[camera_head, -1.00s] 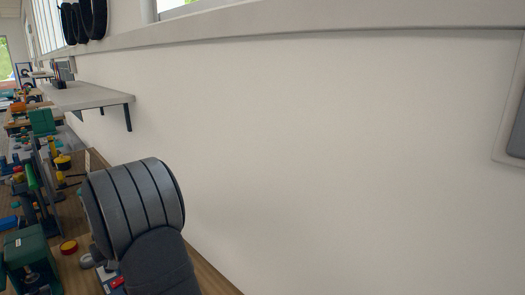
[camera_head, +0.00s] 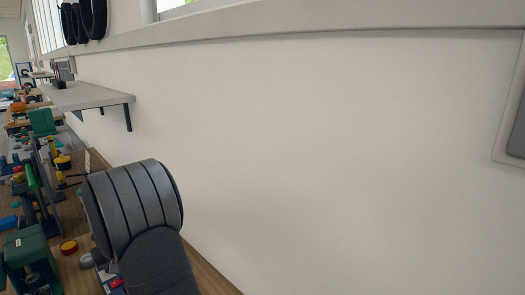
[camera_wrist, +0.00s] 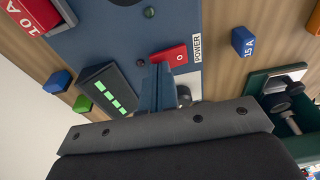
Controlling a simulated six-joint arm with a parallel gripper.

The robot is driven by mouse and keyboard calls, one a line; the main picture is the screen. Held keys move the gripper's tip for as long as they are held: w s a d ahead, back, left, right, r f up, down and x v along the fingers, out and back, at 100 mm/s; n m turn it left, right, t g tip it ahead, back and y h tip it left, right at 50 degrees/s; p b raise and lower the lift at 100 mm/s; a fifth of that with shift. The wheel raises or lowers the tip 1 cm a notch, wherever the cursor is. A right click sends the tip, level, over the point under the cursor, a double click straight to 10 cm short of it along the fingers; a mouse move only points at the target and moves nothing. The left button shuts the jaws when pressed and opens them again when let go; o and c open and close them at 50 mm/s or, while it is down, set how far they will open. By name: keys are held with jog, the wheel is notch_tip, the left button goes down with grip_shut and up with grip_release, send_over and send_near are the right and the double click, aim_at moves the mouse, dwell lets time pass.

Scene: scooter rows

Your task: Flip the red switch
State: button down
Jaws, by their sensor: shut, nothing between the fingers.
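The red switch (camera_wrist: 170,56), marked "0" in white, sits on a dark blue panel (camera_wrist: 120,38) beside a white "POWER" label (camera_wrist: 197,48) in the wrist view. My gripper (camera_wrist: 158,72) is shut and empty. Its fingertips are right at the near edge of the switch and cover part of it. I cannot tell whether they touch it. In the head view my arm hides most of the panel and the gripper is not visible.
A dark block with green bars (camera_wrist: 107,92) stands left of my fingers. A blue 15 A block (camera_wrist: 244,42) and a green box-like fixture (camera_wrist: 265,82) lie to the right. In the head view a plain wall (camera_head: 330,150) fills the right side.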

jog(key=shift+f, duration=0.25)
jog(key=shift+r, duration=3.55)
notch_tip(320, 180, down, 7)
jog(key=shift+f, duration=0.1)
